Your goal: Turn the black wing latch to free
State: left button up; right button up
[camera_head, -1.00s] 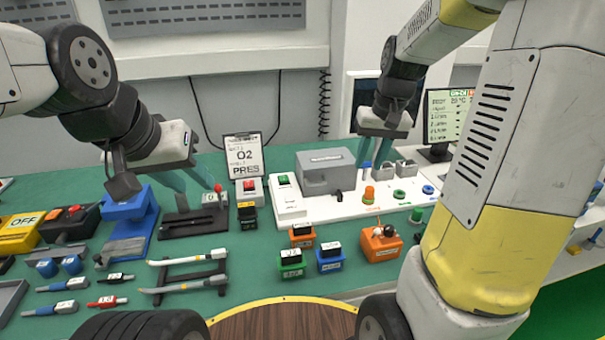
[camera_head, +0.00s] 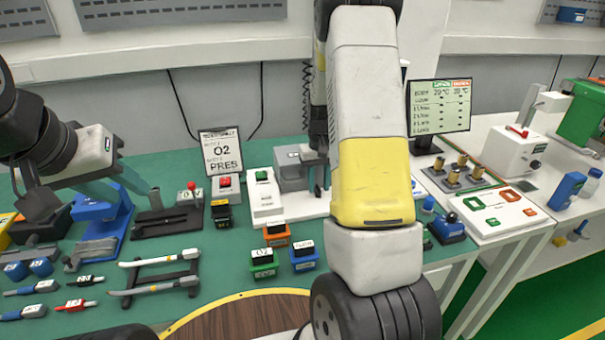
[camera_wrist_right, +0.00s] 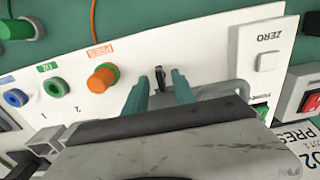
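The black wing latch (camera_wrist_right: 160,77) is on the near side of the grey box (camera_head: 290,178). In the right wrist view it shows small and dark between the two teal fingers of my right gripper (camera_wrist_right: 159,86). The fingers are apart, one on either side of the latch; I cannot tell whether they touch it. In the head view my right arm hides the latch and much of the box, and my right gripper (camera_head: 320,178) is only partly visible. My left gripper (camera_head: 128,188) is above the left of the bench, open and empty.
The white panel (camera_wrist_right: 95,70) around the box carries an orange knob (camera_wrist_right: 102,78), green and blue ports and a ZERO button (camera_wrist_right: 267,61). A sign (camera_head: 221,152) and a switch box stand to the left. A monitor (camera_head: 440,106) stands to the right.

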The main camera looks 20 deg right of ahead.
jog(key=shift+f, duration=0.3)
grip_shut()
